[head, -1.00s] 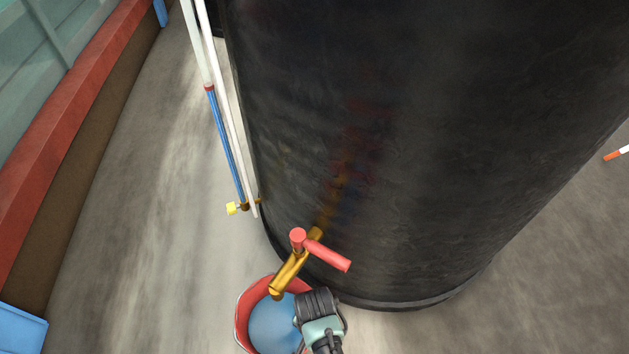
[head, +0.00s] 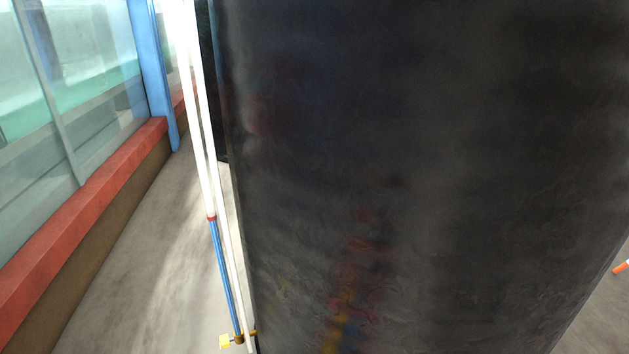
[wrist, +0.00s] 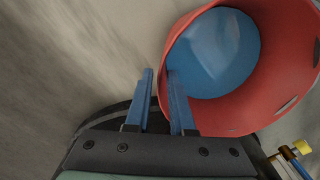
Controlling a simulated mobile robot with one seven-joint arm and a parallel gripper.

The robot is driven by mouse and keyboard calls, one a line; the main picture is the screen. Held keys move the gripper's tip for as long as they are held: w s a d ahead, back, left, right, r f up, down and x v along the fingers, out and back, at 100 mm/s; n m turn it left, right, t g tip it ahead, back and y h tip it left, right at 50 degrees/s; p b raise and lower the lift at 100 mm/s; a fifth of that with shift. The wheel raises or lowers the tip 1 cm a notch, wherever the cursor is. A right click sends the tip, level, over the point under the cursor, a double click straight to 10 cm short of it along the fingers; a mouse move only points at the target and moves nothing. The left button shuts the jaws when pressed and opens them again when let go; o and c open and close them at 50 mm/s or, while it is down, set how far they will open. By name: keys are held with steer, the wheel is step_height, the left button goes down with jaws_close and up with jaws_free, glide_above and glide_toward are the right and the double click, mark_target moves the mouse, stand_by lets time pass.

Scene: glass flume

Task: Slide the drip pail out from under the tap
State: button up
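The drip pail (wrist: 285,95), red with a blue inside, fills the upper right of the wrist view, seen from above. My gripper (wrist: 160,72) is at the pail's left side with its two blue fingers apart. The left finger is outside the pail, and the right finger overlaps the near wall. The red wall edge shows between the fingers; whether either finger touches it, I cannot tell. The tap is in neither current view. Pail and gripper are outside the head view.
A red-topped ledge (head: 90,190) and glass run at left, with bare floor between.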

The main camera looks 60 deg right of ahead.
steer(key=shift+s, duration=0.15)
jaws_close()
steer(key=shift+s+a+f, duration=0.15)
steer(key=shift+s, duration=0.1)
steer(key=s+d+p, duration=0.1)
steer(key=s+p, duration=0.5)
steer(key=s, duration=0.9)
steer(key=shift+s+r+p, duration=0.2)
steer(key=shift+s+p, duration=0.05)
steer(key=shift+p, duration=0.1)
stand_by(2.5)
steer(key=shift+s, duration=0.15)
